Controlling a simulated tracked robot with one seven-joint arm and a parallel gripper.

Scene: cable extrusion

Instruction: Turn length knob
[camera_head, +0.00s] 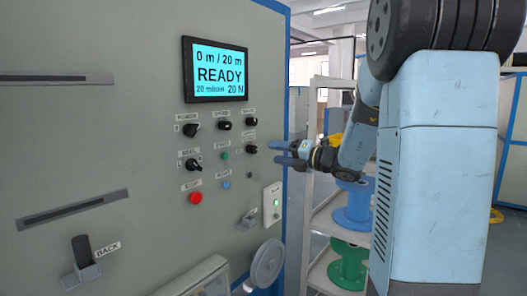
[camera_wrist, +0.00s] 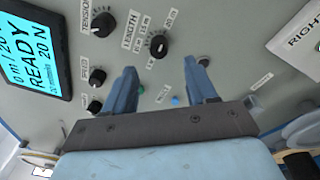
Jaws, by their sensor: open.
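The length knob (camera_head: 251,149) is a black knob on the grey panel, in the right column below another black knob. In the wrist view the length knob (camera_wrist: 158,45) has a printed LENGTH label and scale marks beside it. My gripper (camera_head: 274,152) is just right of the knob in the head view, pointing at the panel. In the wrist view my gripper (camera_wrist: 161,66) is open and empty, with its two blue fingers apart. The knob shows beyond the fingertips, roughly between them; no contact is visible.
The tension knob (camera_wrist: 103,24) is close by. A screen (camera_head: 216,70) reads 0 m / 20 m, READY, 20 N. Other knobs, a green button (camera_head: 225,156) and a red button (camera_head: 195,198) share the panel. A rack with a blue spool (camera_head: 354,207) stands right of it.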

